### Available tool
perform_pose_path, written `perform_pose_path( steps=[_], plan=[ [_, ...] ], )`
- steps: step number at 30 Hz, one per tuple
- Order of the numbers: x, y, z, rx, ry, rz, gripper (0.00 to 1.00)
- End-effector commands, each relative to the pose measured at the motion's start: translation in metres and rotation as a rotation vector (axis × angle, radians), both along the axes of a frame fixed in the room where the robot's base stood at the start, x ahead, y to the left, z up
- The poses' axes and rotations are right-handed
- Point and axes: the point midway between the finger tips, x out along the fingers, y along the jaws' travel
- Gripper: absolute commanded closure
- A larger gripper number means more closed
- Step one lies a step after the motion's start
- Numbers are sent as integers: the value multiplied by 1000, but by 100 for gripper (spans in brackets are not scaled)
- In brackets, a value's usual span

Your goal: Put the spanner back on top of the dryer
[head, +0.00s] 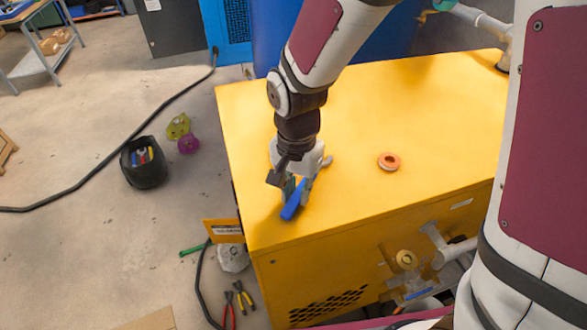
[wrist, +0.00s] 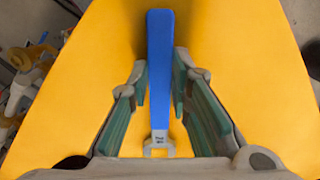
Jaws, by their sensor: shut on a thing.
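The spanner (head: 291,202) has a blue handle and a grey open-ended jaw. In the wrist view the spanner (wrist: 159,70) lies lengthwise between the fingers, its grey jaw toward the palm. My gripper (head: 300,190) points down over the front left part of the yellow dryer top (head: 350,130) and is shut on the spanner. The spanner is at or very near the dryer top; I cannot tell whether it touches. The gripper also shows in the wrist view (wrist: 160,85), with green pads on both sides of the handle.
An orange ring (head: 388,161) lies on the dryer top to the right of my gripper. A black bucket of tools (head: 144,165) stands on the floor at left, with a black cable near it. Pliers (head: 236,301) lie on the floor. Most of the dryer top is clear.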

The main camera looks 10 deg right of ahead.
Motion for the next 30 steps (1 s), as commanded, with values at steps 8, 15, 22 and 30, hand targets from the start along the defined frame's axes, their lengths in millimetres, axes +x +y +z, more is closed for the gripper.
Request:
perform_pose_path(
  steps=[8,15,22,30],
  plan=[
    [0,0,-1,0,1,0,61],
    [0,0,3,1,-1,0,61],
    [1,1,37,3,-6,0,61],
    [0,1,91,2,-4,-1,61]
  ],
)
